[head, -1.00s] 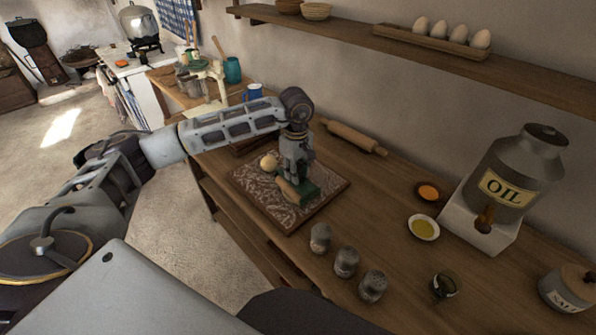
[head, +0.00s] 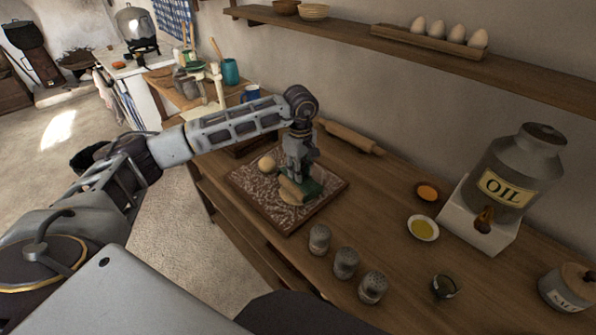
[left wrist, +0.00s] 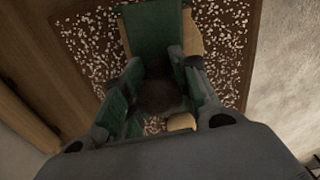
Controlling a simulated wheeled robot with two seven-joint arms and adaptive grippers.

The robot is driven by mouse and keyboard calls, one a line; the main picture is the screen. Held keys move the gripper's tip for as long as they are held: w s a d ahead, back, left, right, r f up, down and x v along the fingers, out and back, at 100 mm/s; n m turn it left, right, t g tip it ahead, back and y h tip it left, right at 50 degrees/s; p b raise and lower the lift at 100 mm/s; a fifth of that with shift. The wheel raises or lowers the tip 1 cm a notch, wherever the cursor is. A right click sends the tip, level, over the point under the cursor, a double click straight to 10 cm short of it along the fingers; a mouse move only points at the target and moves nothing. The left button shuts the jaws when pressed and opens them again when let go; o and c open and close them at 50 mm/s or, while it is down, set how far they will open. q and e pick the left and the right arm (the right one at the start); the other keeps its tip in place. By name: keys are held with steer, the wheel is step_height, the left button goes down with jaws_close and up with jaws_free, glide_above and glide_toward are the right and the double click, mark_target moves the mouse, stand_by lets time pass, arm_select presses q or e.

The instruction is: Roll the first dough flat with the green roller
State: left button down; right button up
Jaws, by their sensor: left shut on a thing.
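My left gripper (head: 299,165) points down over the speckled board (head: 258,196) and is shut on the green roller (head: 309,188). The roller is low over the board's front right part; its green part also shows in the left wrist view (left wrist: 153,32). A tan, elongated piece (head: 290,193) lies against the roller's left side; I cannot clearly tell roller barrel from dough there. A round pale dough ball (head: 267,163) sits apart, towards the board's back left. It shows partly between the fingers in the left wrist view (left wrist: 181,122). My right gripper is not in view.
A wooden rolling pin (head: 350,138) lies behind the board near the wall. Several grey shakers (head: 346,263) stand in front to the right. A yellow-filled dish (head: 423,228), a small dark cup (head: 444,287) and the oil can (head: 520,175) are further right. A shelf (head: 450,55) runs above.

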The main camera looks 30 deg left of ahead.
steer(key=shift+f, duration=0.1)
arm_select(q)
steer(key=shift+s+a+f, duration=0.1)
steer(key=shift+s+a, duration=0.1)
steer(key=shift+s, duration=0.25)
steer(key=shift+s+a+f, duration=0.1)
steer(key=shift+s+a, duration=0.1)
steer(key=shift+s, duration=0.25)
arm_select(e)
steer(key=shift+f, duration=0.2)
arm_select(q)
steer(key=shift+w+d+b, duration=0.1)
steer(key=shift+w+b, duration=0.1)
steer(key=shift+b, duration=0.1)
steer(key=shift+w+d+f, duration=0.2)
steer(key=shift+w+d, duration=0.05)
steer(key=shift+w, duration=0.3)
steer(key=shift+w+d+b, duration=0.1)
steer(key=shift+d+b, duration=0.05)
steer(key=shift+b, duration=0.15)
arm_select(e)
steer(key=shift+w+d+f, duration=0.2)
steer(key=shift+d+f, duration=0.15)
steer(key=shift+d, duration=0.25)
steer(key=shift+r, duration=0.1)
